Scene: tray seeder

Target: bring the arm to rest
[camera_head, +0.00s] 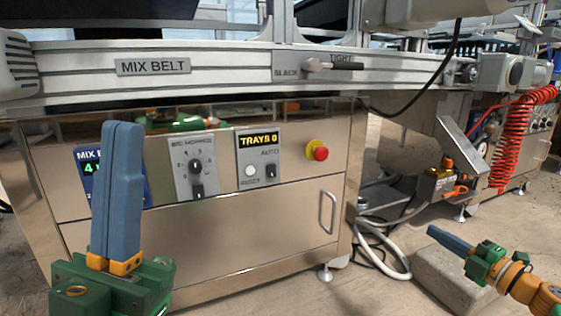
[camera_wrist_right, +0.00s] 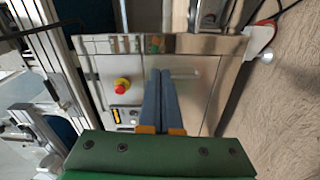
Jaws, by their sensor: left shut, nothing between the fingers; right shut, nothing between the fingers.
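My left gripper (camera_head: 122,130) is upright at the left of the head view, its blue fingers shut with nothing between them. It stands in front of the control cabinet and hides part of the blue mix display (camera_head: 88,170). My right gripper (camera_head: 432,231) is at the lower right of the head view, blue fingers shut and empty, pointing left. The right wrist view shows its two fingers (camera_wrist_right: 160,75) together, in front of the steel cabinet (camera_wrist_right: 205,90). It appears apart from the cabinet.
The steel cabinet (camera_head: 250,235) carries a hopper dial (camera_head: 196,170), a TRAYS 0 display (camera_head: 258,141), and a red emergency button (camera_head: 317,151). A MIX BELT rail (camera_head: 220,66) runs above. A pale block (camera_head: 440,278) lies below my right gripper, near a white hose (camera_head: 385,260). A red coiled hose (camera_head: 510,140) hangs right.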

